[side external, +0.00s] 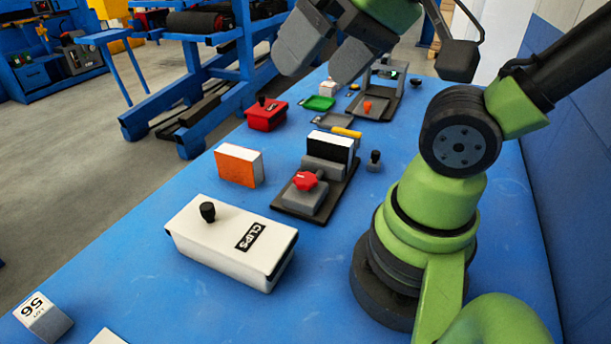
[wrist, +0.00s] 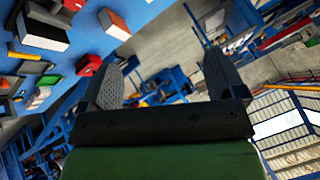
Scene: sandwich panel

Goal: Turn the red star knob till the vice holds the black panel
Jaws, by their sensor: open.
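The red star knob (side external: 306,181) sits on the near end of the grey vice (side external: 321,209) with its dark base plate, mid-table in the side view. The black panel (side external: 331,146), black-faced with a white edge, stands upright at the vice's grey jaws. Whether the jaws touch it I cannot tell. My gripper (side external: 316,68) is open and empty, raised above the far part of the table, well away from the knob. The wrist view shows its spread fingers (wrist: 163,62), the panel (wrist: 42,36) at upper left and the knob (wrist: 72,5) at the top edge.
An orange-faced block (side external: 238,166) stands left of the vice. A white CLIPS box (side external: 228,243) lies in front. A red box (side external: 266,115), green tray (side external: 319,103) and second dark fixture (side external: 385,99) are behind. A small black-knobbed piece (side external: 374,162) stands right of the vice.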

